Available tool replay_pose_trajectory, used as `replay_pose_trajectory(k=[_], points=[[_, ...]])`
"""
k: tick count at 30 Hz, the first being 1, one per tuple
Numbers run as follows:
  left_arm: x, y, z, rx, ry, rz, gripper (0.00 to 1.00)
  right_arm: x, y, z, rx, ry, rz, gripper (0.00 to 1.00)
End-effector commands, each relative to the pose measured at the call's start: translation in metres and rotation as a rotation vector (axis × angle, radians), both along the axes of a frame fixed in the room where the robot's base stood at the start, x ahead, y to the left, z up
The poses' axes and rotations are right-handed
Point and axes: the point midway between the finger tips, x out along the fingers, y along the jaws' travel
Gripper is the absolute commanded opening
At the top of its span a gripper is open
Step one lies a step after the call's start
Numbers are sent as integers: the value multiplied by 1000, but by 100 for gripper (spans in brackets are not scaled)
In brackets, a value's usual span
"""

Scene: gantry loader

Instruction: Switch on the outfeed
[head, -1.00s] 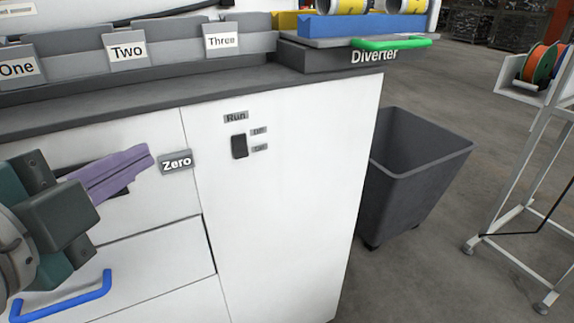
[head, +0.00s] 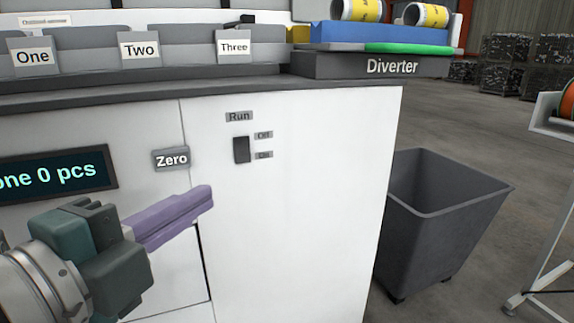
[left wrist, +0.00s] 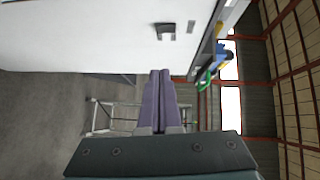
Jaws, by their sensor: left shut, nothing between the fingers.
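A dark rocker switch (head: 241,150) sits on the white cabinet front under a "Run" label (head: 239,116). Small labels beside it read "Off" (head: 263,135) above and, less clearly, "On" (head: 264,155) below. The switch also shows in the left wrist view (left wrist: 165,32), ahead of the fingers. My left gripper (head: 208,196) has purple fingers that are shut and empty. In the head view its tips are below and left of the switch, apart from it. My right gripper is not in view.
A "Zero" label (head: 171,159) and a counter display (head: 58,173) are on the cabinet left of the switch. Above is the dark counter edge with a "Diverter" label (head: 392,66) and a green handle (head: 408,48). A grey bin (head: 440,225) stands right of the cabinet.

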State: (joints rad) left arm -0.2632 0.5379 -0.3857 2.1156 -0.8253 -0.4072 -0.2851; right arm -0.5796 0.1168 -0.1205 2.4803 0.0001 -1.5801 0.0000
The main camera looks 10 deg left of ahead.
Motion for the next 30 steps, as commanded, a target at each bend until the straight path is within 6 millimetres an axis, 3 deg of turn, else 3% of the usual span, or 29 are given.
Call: replay_pose_trajectory(k=[15,18,30], points=[[94,-19,-7,0,-3,0,0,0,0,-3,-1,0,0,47],[106,-7,-11,3,-1,2,0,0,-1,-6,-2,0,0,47],[123,5,-13,0,1,0,0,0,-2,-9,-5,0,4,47]])
